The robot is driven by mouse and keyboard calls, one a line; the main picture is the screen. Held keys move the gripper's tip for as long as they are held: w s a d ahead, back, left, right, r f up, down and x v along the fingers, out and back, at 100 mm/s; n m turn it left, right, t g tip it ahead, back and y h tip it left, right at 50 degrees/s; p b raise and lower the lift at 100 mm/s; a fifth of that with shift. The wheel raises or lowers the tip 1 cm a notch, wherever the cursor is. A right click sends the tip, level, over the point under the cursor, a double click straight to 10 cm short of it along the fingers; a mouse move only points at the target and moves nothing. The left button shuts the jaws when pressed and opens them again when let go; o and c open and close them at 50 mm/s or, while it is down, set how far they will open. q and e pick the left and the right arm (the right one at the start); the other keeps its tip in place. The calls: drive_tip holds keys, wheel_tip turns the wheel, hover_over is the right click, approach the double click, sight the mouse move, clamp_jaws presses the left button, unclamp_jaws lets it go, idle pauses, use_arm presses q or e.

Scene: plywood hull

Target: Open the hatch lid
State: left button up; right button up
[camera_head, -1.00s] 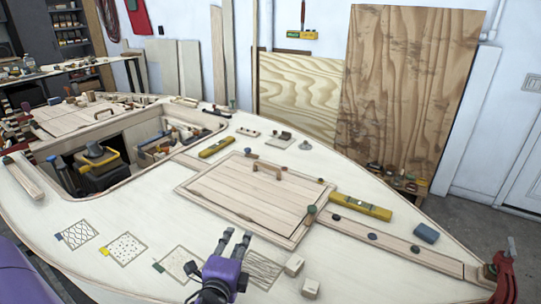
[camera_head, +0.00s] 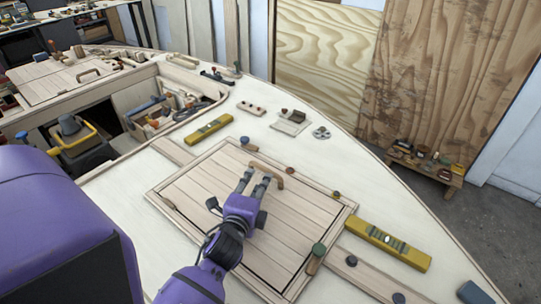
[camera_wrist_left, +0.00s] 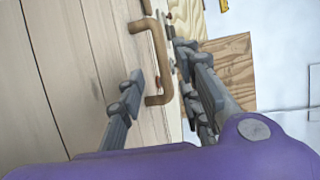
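The hatch lid (camera_head: 203,187) is a pale planked panel lying flat in its wooden frame on the deck. Its wooden handle (camera_head: 280,178) is at the lid's far side. My left gripper (camera_head: 258,182) is over the lid with its fingertips at the handle. In the left wrist view the handle (camera_wrist_left: 160,62) lies between the two spread fingers of the left gripper (camera_wrist_left: 158,68), with a visible gap to at least the left finger. The lid (camera_wrist_left: 75,65) fills the left of that view. My right gripper is in no view.
A yellow level (camera_head: 388,244) lies right of the lid and another (camera_head: 209,129) lies beyond it. A green-topped peg (camera_head: 316,258) stands at the frame's right edge. An open compartment with tools (camera_head: 165,110) is at the upper left.

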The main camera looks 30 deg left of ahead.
sight(264, 168)
use_arm(q)
drive_tip(key=shift+w+a, duration=0.1)
drive_tip(key=shift+w, duration=0.2)
drive_tip(key=shift+w+a, duration=0.1)
drive_tip(key=shift+w, duration=0.2)
drive_tip(key=x, duration=0.5)
drive_tip(key=shift+w+a, duration=0.15)
drive_tip(key=shift+w, duration=0.2)
drive_tip(key=shift+w+a, duration=0.15)
drive_tip(key=shift+w, duration=0.2)
drive_tip(key=shift+c, duration=0.5)
clamp_jaws()
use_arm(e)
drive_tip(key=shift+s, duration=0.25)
